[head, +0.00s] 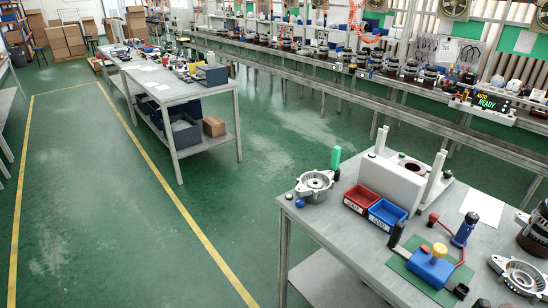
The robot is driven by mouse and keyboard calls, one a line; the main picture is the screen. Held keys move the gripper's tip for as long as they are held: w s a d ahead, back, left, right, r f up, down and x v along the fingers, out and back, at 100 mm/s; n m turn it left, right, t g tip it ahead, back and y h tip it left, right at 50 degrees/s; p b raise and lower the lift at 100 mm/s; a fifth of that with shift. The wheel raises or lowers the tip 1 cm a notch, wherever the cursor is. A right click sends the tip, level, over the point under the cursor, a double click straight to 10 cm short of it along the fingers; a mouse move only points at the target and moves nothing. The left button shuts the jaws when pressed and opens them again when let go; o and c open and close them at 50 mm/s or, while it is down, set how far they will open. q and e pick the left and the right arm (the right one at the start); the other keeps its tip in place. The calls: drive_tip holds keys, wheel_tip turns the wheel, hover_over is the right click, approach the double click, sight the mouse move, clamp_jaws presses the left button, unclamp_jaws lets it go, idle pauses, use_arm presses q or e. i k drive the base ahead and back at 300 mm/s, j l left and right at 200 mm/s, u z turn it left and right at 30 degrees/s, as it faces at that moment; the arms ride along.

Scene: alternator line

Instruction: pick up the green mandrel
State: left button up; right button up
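A green upright cylinder (336,160), which looks like the green mandrel, stands near the back left edge of the workbench (335,228) at the lower right. It is just behind and right of a grey metal alternator housing (313,185). Its lower end is narrower and dark, and its foot is partly hidden, so I cannot tell what it rests in. Neither of my grippers is in view.
Red (361,199) and blue (387,214) bins and a light grey fixture (388,183) stand right of the mandrel. A blue tool with a yellow knob (431,265) sits on a green mat. Another table (190,90) stands farther back. Green floor is clear at left.

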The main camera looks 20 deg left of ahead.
sight(337, 150)
drive_tip(key=u, duration=0.1)
drive_tip(key=i+j, duration=0.3)
drive_tip(key=i+j+z, duration=0.15)
drive_tip(key=i+j, duration=0.2)
drive_tip(key=j, duration=0.15)
drive_tip(key=i+j, duration=0.3)
drive_tip(key=j, duration=0.15)
drive_tip(key=z, duration=0.05)
